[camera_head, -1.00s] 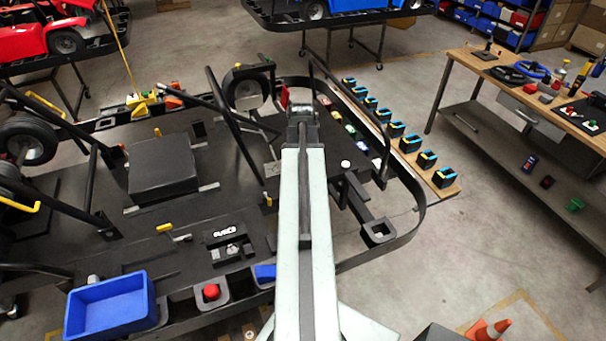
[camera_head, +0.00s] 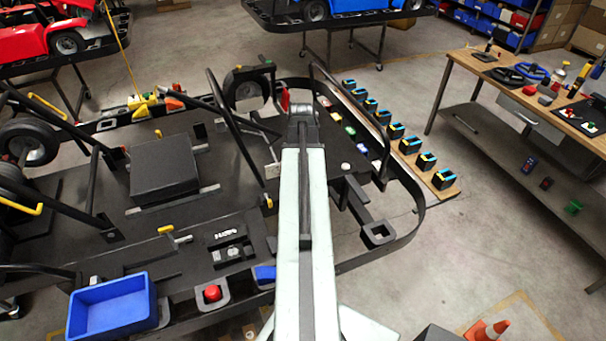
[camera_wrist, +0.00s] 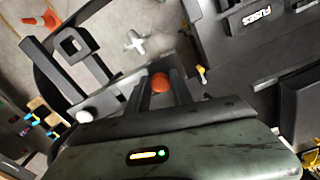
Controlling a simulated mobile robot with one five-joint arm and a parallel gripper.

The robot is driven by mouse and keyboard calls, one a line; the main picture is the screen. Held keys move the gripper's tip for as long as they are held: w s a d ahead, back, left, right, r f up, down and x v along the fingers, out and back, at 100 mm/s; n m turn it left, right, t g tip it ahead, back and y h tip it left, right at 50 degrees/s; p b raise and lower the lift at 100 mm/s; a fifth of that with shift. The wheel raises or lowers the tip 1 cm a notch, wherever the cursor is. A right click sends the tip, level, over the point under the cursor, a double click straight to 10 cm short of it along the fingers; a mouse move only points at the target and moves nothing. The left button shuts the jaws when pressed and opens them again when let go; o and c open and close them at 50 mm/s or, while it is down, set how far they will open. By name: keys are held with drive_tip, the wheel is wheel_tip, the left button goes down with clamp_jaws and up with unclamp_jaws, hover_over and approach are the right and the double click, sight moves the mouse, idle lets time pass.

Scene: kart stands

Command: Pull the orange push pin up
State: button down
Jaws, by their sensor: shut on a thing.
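The orange push pin (camera_wrist: 159,83) shows as a round orange head in the wrist view. My gripper (camera_wrist: 161,86) is shut on it, with one dark finger on each side of the head. The part of the pin below its head is hidden. In the head view my own arm covers the pin and my fingertips.
A white knob (camera_wrist: 84,116) and a small yellow-tipped part (camera_wrist: 202,74) are near my fingers. The black FUSES box (camera_head: 229,242), red button (camera_head: 212,293) and blue bin (camera_head: 112,306) are on the kart's left part. Frame tubes rise beside my arm. A workbench (camera_head: 530,100) stands right.

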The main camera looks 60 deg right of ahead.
drive_tip(key=c, duration=1)
unclamp_jaws()
drive_tip(key=shift+s, duration=0.1)
drive_tip(key=shift+c, duration=0.2)
wheel_tip(320, 180, up, 8)
drive_tip(key=p, duration=0.8)
drive_tip(key=shift+f, duration=0.1)
